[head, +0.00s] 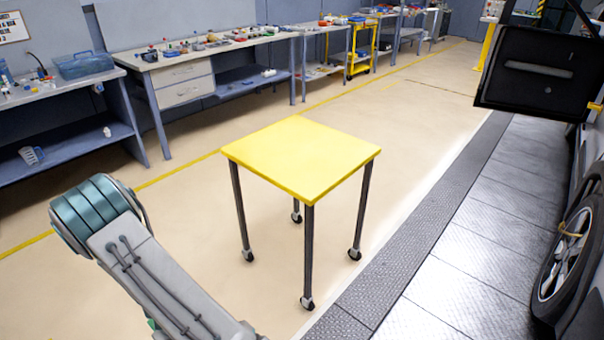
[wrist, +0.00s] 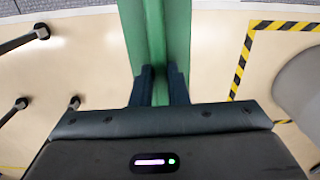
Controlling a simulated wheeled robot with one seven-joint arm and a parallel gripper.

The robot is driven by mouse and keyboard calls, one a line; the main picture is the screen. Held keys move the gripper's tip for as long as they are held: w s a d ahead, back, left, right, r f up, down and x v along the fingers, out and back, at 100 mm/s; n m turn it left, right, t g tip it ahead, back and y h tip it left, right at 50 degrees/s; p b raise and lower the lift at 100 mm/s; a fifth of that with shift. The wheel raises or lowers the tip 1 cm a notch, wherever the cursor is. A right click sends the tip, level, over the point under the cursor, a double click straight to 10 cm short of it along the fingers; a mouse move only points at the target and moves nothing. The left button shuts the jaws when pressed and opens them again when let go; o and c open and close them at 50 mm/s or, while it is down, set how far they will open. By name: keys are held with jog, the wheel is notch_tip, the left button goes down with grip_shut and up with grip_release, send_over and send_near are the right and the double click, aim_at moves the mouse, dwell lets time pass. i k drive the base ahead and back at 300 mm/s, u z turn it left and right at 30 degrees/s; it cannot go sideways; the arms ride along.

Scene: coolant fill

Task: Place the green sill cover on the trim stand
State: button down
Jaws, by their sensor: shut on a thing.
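The green sill cover (wrist: 152,30) is a long green strip running up out of the top of the wrist view. My gripper (wrist: 160,70) is shut on it, with one dark finger on each side; the strip's far end is out of view. The trim stand appears to be the yellow-topped wheeled table (head: 300,155) in the middle of the head view, and its top is bare. Dark caster legs, likely the stand's, show at the left of the wrist view (wrist: 20,40). My gripper is out of the head view, where my arm shows at lower left.
Cluttered workbenches (head: 220,45) line the back wall. A vehicle with a wheel (head: 562,255) and an open dark door (head: 538,70) stands at the right. Black-and-yellow floor tape (wrist: 240,65) shows in the wrist view. The floor around the stand is clear.

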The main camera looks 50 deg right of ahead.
aim_at(271, 164)
jog(key=z, duration=1.4)
